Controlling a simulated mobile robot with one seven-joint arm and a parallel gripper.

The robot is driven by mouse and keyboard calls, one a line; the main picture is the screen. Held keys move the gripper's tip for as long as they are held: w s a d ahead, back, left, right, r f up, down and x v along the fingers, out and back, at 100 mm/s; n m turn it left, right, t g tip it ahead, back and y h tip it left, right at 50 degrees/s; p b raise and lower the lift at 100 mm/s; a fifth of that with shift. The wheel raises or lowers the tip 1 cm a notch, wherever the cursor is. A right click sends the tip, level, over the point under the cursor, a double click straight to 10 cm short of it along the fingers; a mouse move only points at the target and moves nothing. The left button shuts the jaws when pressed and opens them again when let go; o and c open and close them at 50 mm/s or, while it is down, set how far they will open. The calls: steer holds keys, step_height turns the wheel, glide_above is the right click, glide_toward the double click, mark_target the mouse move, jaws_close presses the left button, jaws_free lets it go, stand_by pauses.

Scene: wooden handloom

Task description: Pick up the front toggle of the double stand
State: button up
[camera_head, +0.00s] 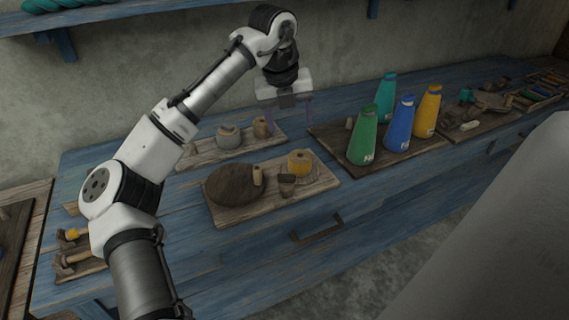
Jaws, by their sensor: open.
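My gripper (290,113) hangs open and empty above the back of the blue bench, its fingers pointing down. Below and in front of it is a front wooden board (222,216) with a dark round disc (231,186), a small upright wooden piece (257,176), a small brown cup-like piece (287,186) and a yellow spool (300,162). Behind it is a second board (200,157) with a grey pot (229,136) and a small tan wooden piece (262,127). I cannot tell which piece is the double stand's front toggle; everything is small here.
A board (325,137) to the right holds tall cones: green (363,140), blue (400,127), yellow (427,112) and teal (385,98). Hammers (75,258) lie at the left end. A blue shelf (150,10) runs above. The blue bench (400,178) is bare along its front edge.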

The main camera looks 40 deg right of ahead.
steer(key=s+a+m+y, duration=0.1)
steer(key=a+m+y, duration=0.1)
steer(key=y, duration=0.1)
glide_above(286, 176)
steer(key=shift+g, duration=0.3)
steer(key=f, duration=0.9)
steer(key=shift+s+a+f+p, duration=0.1)
steer(key=shift+s+f+p, duration=0.1)
steer(key=shift+s+p, duration=0.15)
steer(key=shift+w+f+p, duration=0.15)
steer(key=shift+f+p, duration=0.2)
steer(key=shift+f, duration=1)
steer(key=shift+w+f+p, duration=0.15)
steer(key=shift+f+p, duration=0.15)
steer(key=shift+f, duration=1.05)
steer(key=c, duration=1.1)
steer(key=shift+r, duration=0.15)
